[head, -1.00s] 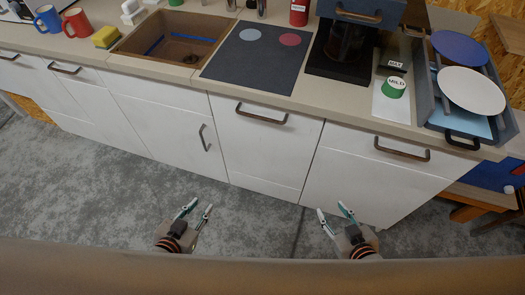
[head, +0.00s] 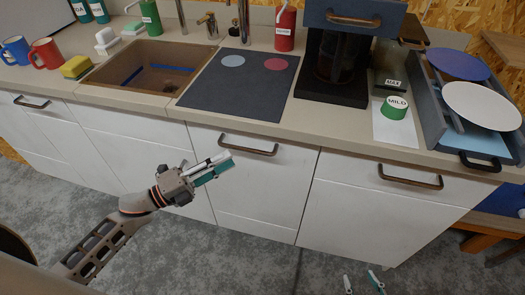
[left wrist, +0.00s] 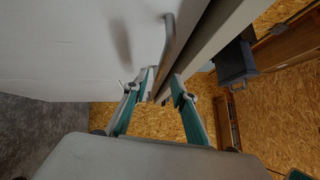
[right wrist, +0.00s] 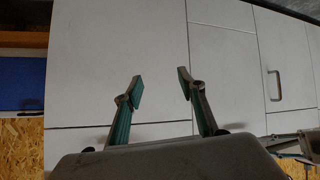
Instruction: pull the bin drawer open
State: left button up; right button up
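No front is labelled as the bin drawer. A white cabinet front (head: 262,190) below the dark hob has a bar handle (head: 248,147). My left gripper (head: 226,163) is in front of it, just left of and below the handle. In the left wrist view, the fingers of my left gripper (left wrist: 161,80) are apart, with a bar handle (left wrist: 171,45) reaching toward the gap between them; contact cannot be told. My right gripper (head: 362,280) is low at the picture's bottom. In the right wrist view its fingers (right wrist: 160,82) are apart and empty, facing white fronts.
Another white front (head: 375,215) with a bar handle (head: 410,178) is to the right. The worktop (head: 340,135) above carries a sink (head: 150,68), a coffee machine (head: 340,50) and a plate rack (head: 432,115). Grey floor (head: 240,250) in front is clear.

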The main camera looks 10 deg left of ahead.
aim_at(248, 150)
pick_arm(q)
jog(key=shift+p+x, duration=0.5)
jog(key=shift+x, duration=3.4)
jog(key=shift+s+d, duration=0.1)
grip_shut()
